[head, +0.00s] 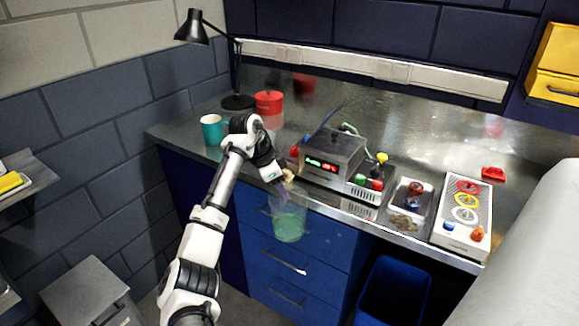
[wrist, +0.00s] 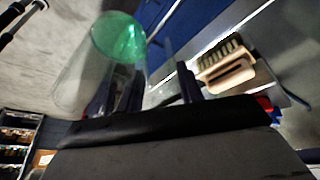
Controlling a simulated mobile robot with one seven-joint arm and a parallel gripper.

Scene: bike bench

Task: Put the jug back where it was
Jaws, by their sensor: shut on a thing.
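The jug (head: 290,222) is clear, with green liquid in its lower part. In the head view it hangs in the air in front of the blue drawers, below the bench top's front edge. My gripper (head: 279,190) is shut on the jug's upper part. In the wrist view the jug (wrist: 82,80) fills the upper left, its green end pointing away from me. My gripper's dark fingers (wrist: 148,92) show in front of the black gripper body. I cannot make out exactly which part of the jug they grip.
A wooden brush (wrist: 226,72) lies near the edge. A blue bin (head: 393,290) stands below.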

